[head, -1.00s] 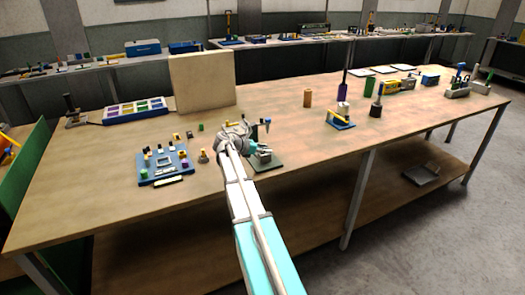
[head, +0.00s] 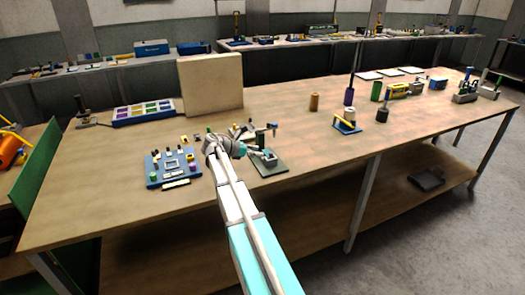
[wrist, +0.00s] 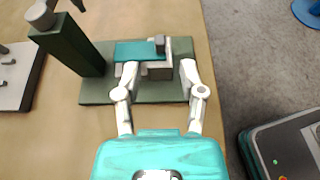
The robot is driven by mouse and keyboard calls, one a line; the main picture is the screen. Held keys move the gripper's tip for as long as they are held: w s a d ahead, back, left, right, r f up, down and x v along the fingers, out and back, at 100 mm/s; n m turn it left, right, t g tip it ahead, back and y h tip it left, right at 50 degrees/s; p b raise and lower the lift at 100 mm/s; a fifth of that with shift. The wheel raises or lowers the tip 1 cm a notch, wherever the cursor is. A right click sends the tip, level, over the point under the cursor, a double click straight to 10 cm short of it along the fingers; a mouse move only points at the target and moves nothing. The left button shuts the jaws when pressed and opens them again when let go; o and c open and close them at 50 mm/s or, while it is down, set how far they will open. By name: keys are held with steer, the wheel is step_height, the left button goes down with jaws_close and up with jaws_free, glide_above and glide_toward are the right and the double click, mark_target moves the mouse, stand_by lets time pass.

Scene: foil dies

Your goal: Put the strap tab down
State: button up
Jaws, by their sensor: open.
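My gripper (wrist: 159,68) is open over a dark green base plate (wrist: 95,92) in the wrist view. Its fingers stand on either side of a small grey block (wrist: 160,72) with a dark upright piece (wrist: 160,44) on it. A flat teal piece (wrist: 138,50) lies beside the block, partly past the left finger. I cannot tell for sure which of these is the strap tab. In the head view my gripper (head: 247,148) is beside the grey fixture on the green plate (head: 272,169); its fingertips are small and partly hidden.
A dark green post (wrist: 70,48) with a grey cap rises at the plate's left. A blue board (head: 160,182) with small parts lies left of my gripper, and a beige panel (head: 211,85) stands behind.

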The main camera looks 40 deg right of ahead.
steer(key=p+v, duration=0.1)
steer(key=v, duration=0.3)
steer(key=shift+a+r, duration=0.1)
steer(key=shift+a, duration=0.2)
stand_by(0.4)
steer(key=s+a+f+m+t+y, duration=0.1)
steer(key=s+a+f+m+y, duration=0.2)
steer(key=a, duration=0.8)
steer(key=s+a+f+m+t+y, duration=0.1)
steer(key=s+a+f+m+y, duration=0.3)
steer(key=s+a+m, duration=0.3)
steer(key=s+a+f+m+t+y, duration=0.1)
steer(key=s+a+f+m+y, duration=0.3)
steer(key=s+a, duration=0.5)
steer(key=a+m+y, duration=0.1)
steer(key=a+y, duration=0.1)
steer(key=a, duration=0.5)
steer(key=shift+s+f, duration=0.25)
steer(key=shift+s, duration=0.1)
